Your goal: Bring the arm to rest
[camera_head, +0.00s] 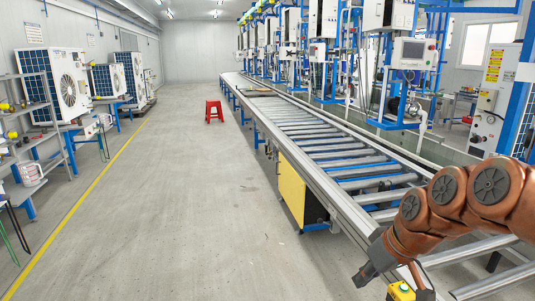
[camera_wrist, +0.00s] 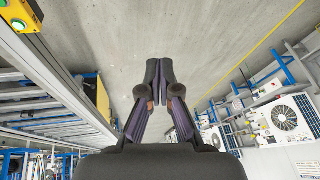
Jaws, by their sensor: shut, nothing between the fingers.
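My copper-coloured arm reaches in from the right edge of the head view, bent over the near end of the roller conveyor (camera_head: 335,172). My gripper (camera_head: 364,277) points down and to the left, beside the conveyor's near edge. In the wrist view my gripper (camera_wrist: 159,72) shows its two dark fingers with their tips together. Nothing is between them, and grey floor lies beyond the tips.
A yellow button box (camera_head: 401,291) sits close to the right of my gripper. A yellow panel (camera_head: 291,190) is under the conveyor. A red stool (camera_head: 214,111) stands on the open floor. Outdoor units (camera_head: 55,84) and a shelf (camera_head: 35,130) line the left.

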